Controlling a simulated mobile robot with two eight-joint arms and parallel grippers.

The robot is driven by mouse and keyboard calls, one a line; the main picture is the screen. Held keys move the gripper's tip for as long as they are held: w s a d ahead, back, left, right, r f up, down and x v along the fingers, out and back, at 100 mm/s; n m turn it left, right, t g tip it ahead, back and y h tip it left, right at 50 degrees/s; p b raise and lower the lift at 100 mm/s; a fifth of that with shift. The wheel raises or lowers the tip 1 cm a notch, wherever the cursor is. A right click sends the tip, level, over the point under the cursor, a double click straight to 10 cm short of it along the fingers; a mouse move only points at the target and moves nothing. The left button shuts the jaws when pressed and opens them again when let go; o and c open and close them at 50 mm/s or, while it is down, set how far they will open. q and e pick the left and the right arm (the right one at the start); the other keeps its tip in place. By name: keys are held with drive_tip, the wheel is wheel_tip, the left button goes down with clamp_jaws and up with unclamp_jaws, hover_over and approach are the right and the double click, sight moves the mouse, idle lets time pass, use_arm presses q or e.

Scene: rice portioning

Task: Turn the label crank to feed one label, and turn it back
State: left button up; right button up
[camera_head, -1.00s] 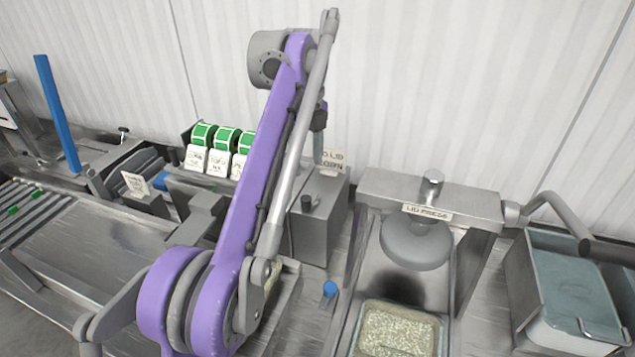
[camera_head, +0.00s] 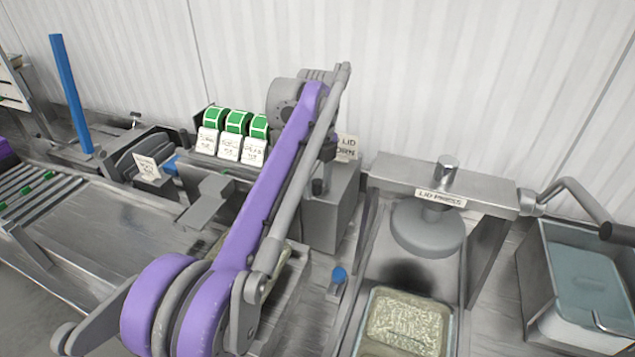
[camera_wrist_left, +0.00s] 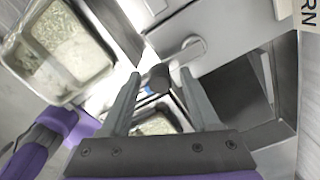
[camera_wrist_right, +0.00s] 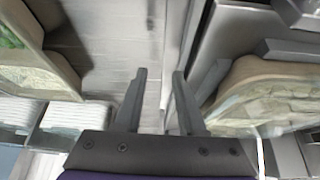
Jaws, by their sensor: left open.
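The label crank is a grey lever (camera_wrist_left: 190,48) with a dark upright knob (camera_wrist_left: 158,77) on a grey metal box (camera_head: 337,215). The knob also shows in the head view (camera_head: 318,187). My left gripper (camera_wrist_left: 157,84) is open, with the knob between its fingertips in the left wrist view; I cannot tell whether either finger touches it. In the head view my left gripper (camera_head: 324,166) is just above the knob, partly hidden by my purple arm. My right gripper (camera_wrist_right: 157,78) shows only in the right wrist view, fingers apart with nothing between them.
Green label rolls (camera_head: 238,121) with white cards stand left of the box. A lid press (camera_head: 428,228) stands to the right, with a rice-filled tray (camera_head: 372,318) below it. A blue-capped item (camera_head: 339,274) is in front of the box. A grey bin (camera_head: 530,262) is at far right.

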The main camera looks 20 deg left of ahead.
use_arm(q)
clamp_jaws()
